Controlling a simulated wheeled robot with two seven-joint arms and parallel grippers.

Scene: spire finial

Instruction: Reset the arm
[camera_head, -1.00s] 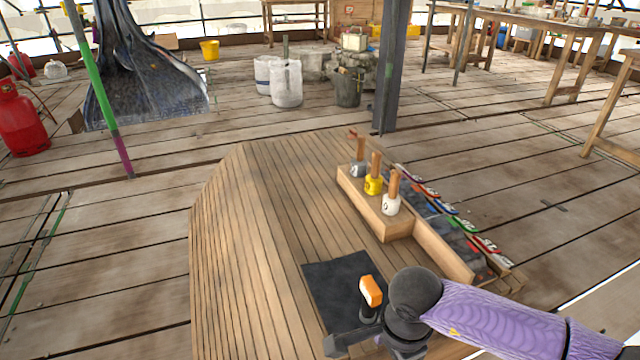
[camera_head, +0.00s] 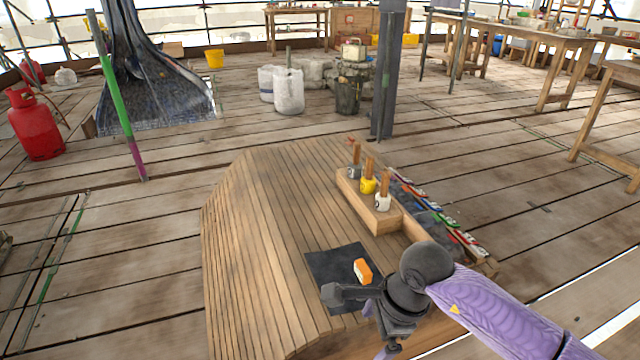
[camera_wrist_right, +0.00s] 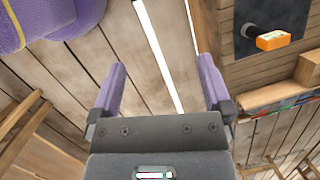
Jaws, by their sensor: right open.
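My right arm comes in from the right in the head view, and its gripper (camera_head: 388,350) hangs beside the near right edge of the wooden bench, partly hidden by my wrist. In the right wrist view the right gripper (camera_wrist_right: 160,80) is open, with nothing between its purple fingers and floor planks behind. An orange-and-white block-headed tool (camera_head: 362,270) is on a black mat (camera_head: 330,262) on the bench, apart from the gripper. The tool also shows at the upper right of the wrist view (camera_wrist_right: 272,40), with a dark round part beside it. My left gripper is not in view.
A wooden block (camera_head: 353,196) holds three wooden-handled tools with grey, yellow and white collars. A rack of coloured items (camera_head: 425,205) runs along its right. A dark post (camera_head: 386,80) stands behind. Open plank floor (camera_head: 110,260) lies left of the bench.

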